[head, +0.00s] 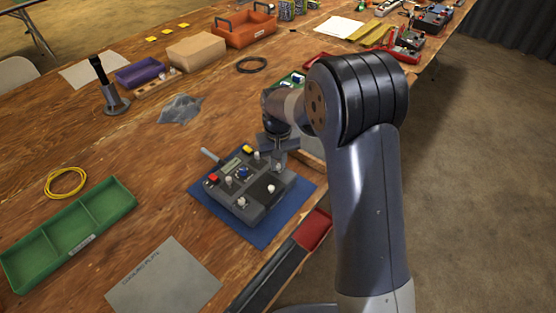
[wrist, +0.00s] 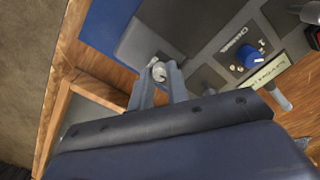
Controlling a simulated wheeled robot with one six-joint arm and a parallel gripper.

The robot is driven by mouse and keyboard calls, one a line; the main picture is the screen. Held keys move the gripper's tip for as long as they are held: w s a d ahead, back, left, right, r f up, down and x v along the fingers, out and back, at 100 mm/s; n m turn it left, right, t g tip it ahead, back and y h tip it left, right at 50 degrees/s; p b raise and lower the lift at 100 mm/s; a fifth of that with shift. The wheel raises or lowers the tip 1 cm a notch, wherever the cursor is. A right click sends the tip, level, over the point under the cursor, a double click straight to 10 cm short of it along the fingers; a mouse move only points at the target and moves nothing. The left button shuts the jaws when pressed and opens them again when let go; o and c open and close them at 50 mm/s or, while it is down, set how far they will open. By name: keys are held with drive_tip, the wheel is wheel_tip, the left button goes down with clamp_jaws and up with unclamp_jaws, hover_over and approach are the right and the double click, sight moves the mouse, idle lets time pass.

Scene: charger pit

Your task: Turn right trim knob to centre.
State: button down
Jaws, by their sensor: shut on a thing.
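A dark grey controller (head: 258,207) with several knobs and an antenna lies on a blue mat (head: 204,200) in the head view. Its blue channel knob (head: 243,172) also shows in the wrist view (wrist: 250,57). My gripper (head: 278,156) reaches down at the controller's far right edge in the head view. In the wrist view, my gripper's fingers (wrist: 158,76) are closed around a small pale knob (wrist: 158,71), which fits the right trim knob. The fingers partly hide it, and I cannot tell which way it points.
A green divided tray (head: 88,221) and a grey card (head: 165,280) lie left of the mat. A black and red box (head: 312,232) sits at the table's near edge.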

sight(278, 165)
drive_tip(key=shift+m, duration=0.8)
drive_tip(key=c, duration=1.6)
unclamp_jaws()
drive_tip(key=shift+c, duration=0.2)
wheel_tip(278, 165, up, 11)
drive_tip(key=shift+f, duration=0.15)
